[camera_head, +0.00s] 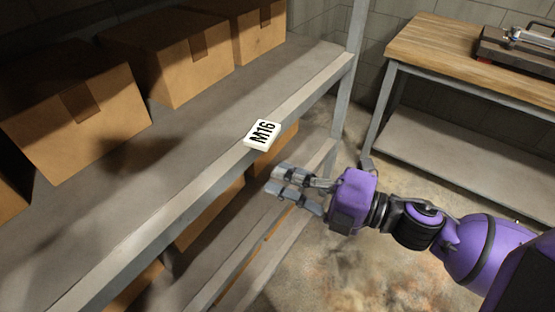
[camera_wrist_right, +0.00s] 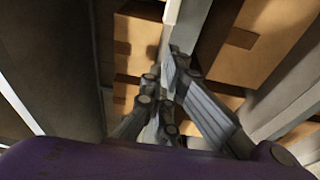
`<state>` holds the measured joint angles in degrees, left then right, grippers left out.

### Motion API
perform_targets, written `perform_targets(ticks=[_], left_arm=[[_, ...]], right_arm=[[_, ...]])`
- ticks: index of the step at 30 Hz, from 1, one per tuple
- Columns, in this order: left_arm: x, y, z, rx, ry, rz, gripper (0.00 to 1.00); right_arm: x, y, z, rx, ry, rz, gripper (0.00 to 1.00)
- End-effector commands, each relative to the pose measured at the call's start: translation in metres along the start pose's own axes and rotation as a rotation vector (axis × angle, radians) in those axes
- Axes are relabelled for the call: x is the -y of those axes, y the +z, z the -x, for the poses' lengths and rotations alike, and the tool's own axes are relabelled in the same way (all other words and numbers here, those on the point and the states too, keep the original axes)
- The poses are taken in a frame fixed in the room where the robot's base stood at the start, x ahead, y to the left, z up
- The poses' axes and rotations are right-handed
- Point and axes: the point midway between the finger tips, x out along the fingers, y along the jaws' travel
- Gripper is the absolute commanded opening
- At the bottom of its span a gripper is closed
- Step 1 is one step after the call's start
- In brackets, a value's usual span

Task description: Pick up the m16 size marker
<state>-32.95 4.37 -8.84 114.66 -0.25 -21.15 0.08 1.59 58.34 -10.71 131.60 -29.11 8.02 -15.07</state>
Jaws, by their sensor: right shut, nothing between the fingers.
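The M16 size marker (camera_head: 262,134) is a small white block with black "M16" lettering. It sits at the front edge of the grey upper shelf (camera_head: 190,126). My right gripper (camera_head: 272,180) is in front of the shelf, below and slightly right of the marker in the head view, apart from it. Its fingers are shut and empty, pointing left toward the shelf. The right wrist view shows the fingers (camera_wrist_right: 168,82) in front of shelf beams and boxes; I cannot make out the marker there. My left gripper is not in view.
Several cardboard boxes (camera_head: 172,58) stand along the back of the upper shelf, with more on the lower level. A grey upright post (camera_head: 353,40) rises right of the marker. A wooden-topped workbench (camera_head: 450,52) is at the back right. The shelf surface around the marker is clear.

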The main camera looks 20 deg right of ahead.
Motion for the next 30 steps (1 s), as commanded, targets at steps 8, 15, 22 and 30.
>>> perform_targets(ticks=[8, 15, 22, 30], left_arm=[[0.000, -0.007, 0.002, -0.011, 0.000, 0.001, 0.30], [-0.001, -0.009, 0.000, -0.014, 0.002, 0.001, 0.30], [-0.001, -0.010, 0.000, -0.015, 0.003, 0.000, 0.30], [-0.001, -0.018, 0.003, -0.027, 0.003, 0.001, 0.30]], right_arm=[[-0.002, 0.023, -0.026, -0.001, 0.001, 0.002, 0.00], [0.000, 0.028, -0.031, -0.002, 0.000, 0.000, 0.00], [0.000, 0.028, -0.031, -0.001, 0.000, 0.000, 0.00], [-0.001, 0.042, -0.044, -0.001, 0.001, 0.000, 0.00]])
